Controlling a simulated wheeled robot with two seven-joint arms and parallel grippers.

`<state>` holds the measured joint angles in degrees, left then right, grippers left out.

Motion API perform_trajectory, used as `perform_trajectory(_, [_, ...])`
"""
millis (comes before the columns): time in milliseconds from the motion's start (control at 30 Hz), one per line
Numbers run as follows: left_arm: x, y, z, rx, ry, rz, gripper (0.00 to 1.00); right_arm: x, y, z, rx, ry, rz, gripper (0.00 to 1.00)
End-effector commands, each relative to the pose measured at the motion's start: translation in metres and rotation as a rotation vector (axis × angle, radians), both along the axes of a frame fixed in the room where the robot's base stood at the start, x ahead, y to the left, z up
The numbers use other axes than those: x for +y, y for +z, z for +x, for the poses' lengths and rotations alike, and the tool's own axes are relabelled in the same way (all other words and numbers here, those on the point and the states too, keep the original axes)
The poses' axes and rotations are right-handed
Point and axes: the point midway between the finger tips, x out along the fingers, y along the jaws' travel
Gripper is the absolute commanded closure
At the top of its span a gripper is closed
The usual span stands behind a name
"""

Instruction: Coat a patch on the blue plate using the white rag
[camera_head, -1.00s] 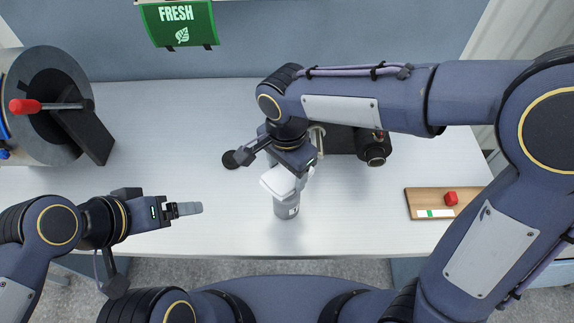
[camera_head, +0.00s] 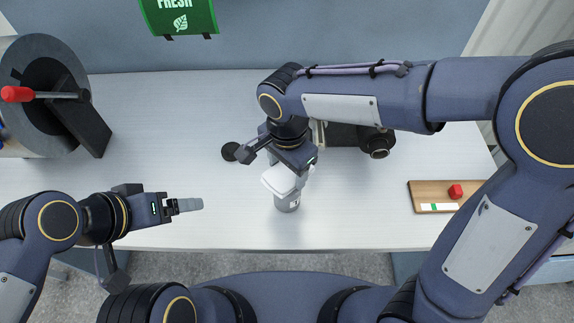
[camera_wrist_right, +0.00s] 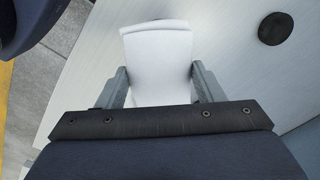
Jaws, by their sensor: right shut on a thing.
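My right gripper (camera_head: 290,168) is shut on the white rag (camera_head: 277,181), low over the middle of the table. In the right wrist view the rag (camera_wrist_right: 157,62) shows as a pale, folded-looking piece between the two fingers (camera_wrist_right: 162,84). Directly below it in the head view stands a grey can (camera_head: 287,203), partly covered by the rag. I cannot tell whether rag and can touch. My left gripper (camera_head: 190,205) is over the table's front left, its fingers seen side-on, with nothing visible in them. I cannot make out the blue plate.
A large grey wheel-like unit (camera_head: 50,70) with a red-knobbed lever (camera_head: 18,94) stands at the left. A black disc (camera_head: 231,151) and a dark device (camera_head: 374,142) lie near my right wrist. A wooden tray (camera_head: 420,187) holds a red block (camera_head: 455,191). The front table is mostly clear.

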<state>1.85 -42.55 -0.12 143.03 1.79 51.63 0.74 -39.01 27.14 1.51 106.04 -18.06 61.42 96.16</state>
Motion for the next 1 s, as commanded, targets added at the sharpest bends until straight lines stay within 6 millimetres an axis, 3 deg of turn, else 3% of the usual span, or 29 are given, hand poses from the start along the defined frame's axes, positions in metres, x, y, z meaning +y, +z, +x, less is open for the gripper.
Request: perform_trajectory(1000, [0.0,-0.008,0.0,0.0,0.0,0.0,0.16,0.0,-0.01,0.0,0.0,0.0,0.0,0.57])
